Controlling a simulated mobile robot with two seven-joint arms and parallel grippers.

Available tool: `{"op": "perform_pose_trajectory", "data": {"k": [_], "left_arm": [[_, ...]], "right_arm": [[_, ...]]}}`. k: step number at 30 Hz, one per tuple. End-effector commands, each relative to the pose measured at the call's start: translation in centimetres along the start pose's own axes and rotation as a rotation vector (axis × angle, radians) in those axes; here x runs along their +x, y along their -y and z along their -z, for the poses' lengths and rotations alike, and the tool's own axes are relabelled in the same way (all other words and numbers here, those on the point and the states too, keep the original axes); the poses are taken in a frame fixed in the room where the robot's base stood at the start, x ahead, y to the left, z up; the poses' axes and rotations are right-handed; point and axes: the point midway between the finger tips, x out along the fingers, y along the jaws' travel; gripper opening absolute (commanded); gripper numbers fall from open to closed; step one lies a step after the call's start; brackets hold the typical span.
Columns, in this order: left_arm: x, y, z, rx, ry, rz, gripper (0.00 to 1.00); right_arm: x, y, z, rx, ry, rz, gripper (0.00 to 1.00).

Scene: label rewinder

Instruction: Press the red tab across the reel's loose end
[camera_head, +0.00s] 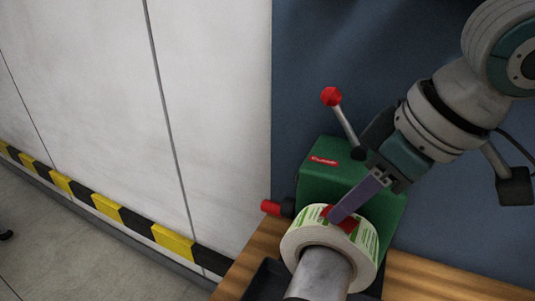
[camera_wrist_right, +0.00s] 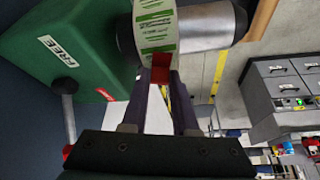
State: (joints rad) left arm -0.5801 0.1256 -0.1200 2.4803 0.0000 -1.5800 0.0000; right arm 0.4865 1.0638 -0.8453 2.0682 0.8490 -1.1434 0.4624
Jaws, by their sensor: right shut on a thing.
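The label reel (camera_head: 366,245), white with green print, sits on a grey metal spindle (camera_head: 318,275) in front of the green rewinder (camera_head: 325,178). My right gripper (camera_head: 335,217) reaches down from the upper right, its purple fingers at the reel's top. The red tab (camera_head: 348,225) shows around the fingertips, partly hidden by them. In the right wrist view the red tab (camera_wrist_right: 161,68) is held between the fingertips and overlaps the lower end of the visible label strip (camera_wrist_right: 155,28). I cannot tell whether it presses on the reel. My left gripper is not in view.
A lever with a red ball knob (camera_head: 331,96) rises behind the rewinder, near my right wrist. A red handle (camera_head: 271,208) sticks out at its left. The wooden bench (camera_head: 254,262) holds a dark tray (camera_head: 262,283). A grey drawer cabinet (camera_wrist_right: 285,85) stands in the wrist view.

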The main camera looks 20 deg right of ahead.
Motion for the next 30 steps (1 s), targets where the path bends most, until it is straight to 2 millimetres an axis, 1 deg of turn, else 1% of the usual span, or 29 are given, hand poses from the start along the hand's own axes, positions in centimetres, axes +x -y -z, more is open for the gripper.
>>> {"op": "perform_pose_trajectory", "data": {"k": [4, 5, 12, 14, 20, 23, 26, 30], "left_arm": [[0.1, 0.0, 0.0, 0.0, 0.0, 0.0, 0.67], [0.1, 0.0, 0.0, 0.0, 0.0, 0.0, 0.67], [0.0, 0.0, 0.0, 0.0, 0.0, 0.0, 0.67], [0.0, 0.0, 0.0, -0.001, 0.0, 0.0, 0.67], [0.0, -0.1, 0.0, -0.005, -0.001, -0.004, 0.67], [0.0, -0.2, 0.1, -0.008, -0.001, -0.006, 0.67], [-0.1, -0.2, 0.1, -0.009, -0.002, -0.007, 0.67], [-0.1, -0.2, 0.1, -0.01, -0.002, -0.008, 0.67]], "right_arm": [[0.1, -0.1, -0.2, 0.001, 0.005, -0.002, 0.0], [0.1, -0.1, -0.2, 0.001, 0.005, -0.002, 0.3], [0.1, 0.0, -0.1, 0.001, 0.003, -0.001, 0.57], [0.1, 0.0, -0.1, 0.0, 0.003, -0.001, 0.62], [0.1, 0.0, -0.1, 0.0, 0.002, -0.001, 0.62], [-0.3, -0.1, -0.1, 0.001, 0.001, -0.001, 0.62], [-1.5, -0.1, 0.0, 0.001, 0.0, -0.003, 0.62], [-4.4, -0.2, 0.0, -0.002, 0.001, -0.005, 0.62]]}}
